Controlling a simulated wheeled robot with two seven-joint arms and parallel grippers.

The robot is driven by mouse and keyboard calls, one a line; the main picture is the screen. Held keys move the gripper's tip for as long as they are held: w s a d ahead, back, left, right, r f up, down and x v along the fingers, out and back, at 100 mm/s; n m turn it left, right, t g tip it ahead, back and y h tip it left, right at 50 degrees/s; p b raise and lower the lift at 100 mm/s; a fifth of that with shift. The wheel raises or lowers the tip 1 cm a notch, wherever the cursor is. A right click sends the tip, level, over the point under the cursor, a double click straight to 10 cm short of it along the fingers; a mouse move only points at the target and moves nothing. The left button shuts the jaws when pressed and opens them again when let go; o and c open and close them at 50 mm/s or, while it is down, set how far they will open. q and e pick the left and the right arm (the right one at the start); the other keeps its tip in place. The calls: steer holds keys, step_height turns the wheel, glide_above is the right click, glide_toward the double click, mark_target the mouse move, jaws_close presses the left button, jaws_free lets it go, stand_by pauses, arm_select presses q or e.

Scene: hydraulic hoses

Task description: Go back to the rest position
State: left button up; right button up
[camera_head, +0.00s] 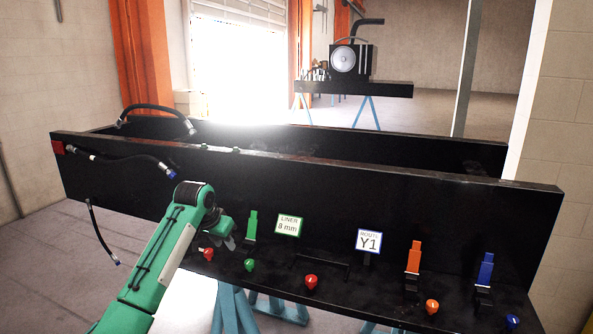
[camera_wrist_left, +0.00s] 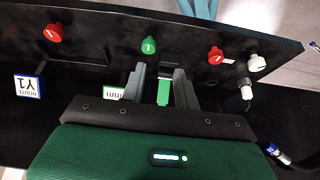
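My left gripper (camera_head: 228,234) is in front of the black bench panel, just left of the upright green lever (camera_head: 252,226). In the left wrist view the fingers of my left gripper (camera_wrist_left: 162,85) are apart, with the green lever (camera_wrist_left: 163,92) showing in the gap between them. I cannot tell how far beyond the fingertips it stands. No hose is in the gripper. My right gripper is in neither view. A black hose (camera_head: 130,157) with a blue end lies along the panel's left part. Another hose (camera_head: 150,108) arches over the back wall.
The black bench (camera_head: 400,190) carries an orange lever (camera_head: 413,257), a blue lever (camera_head: 486,269), a LINER 8 mm sign (camera_head: 288,226) and a ROUTE Y1 sign (camera_head: 369,241). Red (camera_head: 311,282), green (camera_head: 250,265) and orange (camera_head: 432,307) knobs line its front. A thin hose (camera_head: 93,220) hangs at left.

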arm_select(q)
steer(key=s+d+f, duration=0.2)
steer(key=s+f, duration=2.1)
steer(key=s+a+f+n+g+y, duration=0.1)
steer(key=s+a, duration=0.1)
steer(key=s, duration=1.3)
steer(key=s+a+n+y, duration=0.1)
steer(key=s+a, duration=0.2)
steer(key=s, duration=1.2)
step_height(320, 180, down, 31)
steer(key=g, duration=0.2)
steer(key=s+a+f+g, duration=0.1)
steer(key=s+a+f, duration=0.2)
steer(key=s+f, duration=1.7)
